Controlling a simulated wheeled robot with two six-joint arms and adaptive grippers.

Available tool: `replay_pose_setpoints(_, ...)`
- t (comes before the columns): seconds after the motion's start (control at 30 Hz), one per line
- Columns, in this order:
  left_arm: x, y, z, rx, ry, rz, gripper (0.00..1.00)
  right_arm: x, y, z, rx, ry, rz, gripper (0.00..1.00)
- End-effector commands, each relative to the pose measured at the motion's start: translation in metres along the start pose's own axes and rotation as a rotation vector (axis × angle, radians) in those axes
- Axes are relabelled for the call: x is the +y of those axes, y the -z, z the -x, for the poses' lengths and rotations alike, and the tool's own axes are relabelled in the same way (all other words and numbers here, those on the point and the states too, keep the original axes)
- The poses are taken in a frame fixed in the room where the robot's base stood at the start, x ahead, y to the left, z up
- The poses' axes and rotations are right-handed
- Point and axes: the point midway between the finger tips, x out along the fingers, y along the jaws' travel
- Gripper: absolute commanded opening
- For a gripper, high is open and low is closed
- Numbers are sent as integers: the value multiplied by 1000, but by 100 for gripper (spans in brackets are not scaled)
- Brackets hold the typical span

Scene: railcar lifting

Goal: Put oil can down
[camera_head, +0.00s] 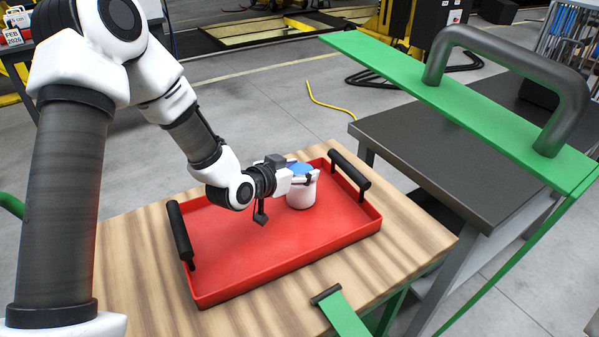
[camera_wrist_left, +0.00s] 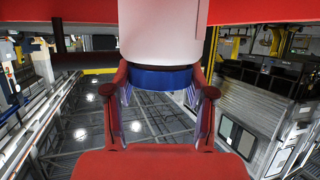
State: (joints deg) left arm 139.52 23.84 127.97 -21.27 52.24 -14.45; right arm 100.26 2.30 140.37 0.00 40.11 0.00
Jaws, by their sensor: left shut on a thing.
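The oil can (camera_head: 301,197) is white with a blue top (camera_head: 299,168). It stands upright within the red tray (camera_head: 240,277), towards its far right part. I cannot tell whether its base touches the tray floor. My left gripper (camera_head: 303,179) is shut around the upper part of the can, reaching in from the left. In the left wrist view the can (camera_wrist_left: 163,35) appears upside down, its blue band (camera_wrist_left: 160,78) between the two fingers of the left gripper (camera_wrist_left: 160,83). My right gripper is not in view.
The tray has black handles at its left (camera_head: 180,232) and right (camera_head: 350,173) ends and lies on a wooden tabletop (camera_head: 140,270). A dark-topped bench (camera_head: 420,150) stands at right. A green bar with a grey handle (camera_head: 490,60) crosses above it. The tray's front is bare.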

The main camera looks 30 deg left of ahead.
Motion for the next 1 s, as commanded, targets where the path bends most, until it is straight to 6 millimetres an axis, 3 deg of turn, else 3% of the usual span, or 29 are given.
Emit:
replay_pose_setpoints(0.2,0,-2,-1,2,1,0,0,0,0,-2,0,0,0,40)
replay_pose_setpoints(0.23,0,-2,-1,1,1,0,59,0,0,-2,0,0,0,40)
replay_pose_setpoints(0.3,0,-1,-1,1,1,0,80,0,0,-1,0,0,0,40)
replay_pose_setpoints(0.7,0,3,5,0,1,2,80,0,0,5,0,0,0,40)
replay_pose_setpoints(0.87,0,8,37,-1,1,9,80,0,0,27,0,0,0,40)
replay_pose_setpoints(1.0,0,12,79,-2,1,15,80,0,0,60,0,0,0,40)
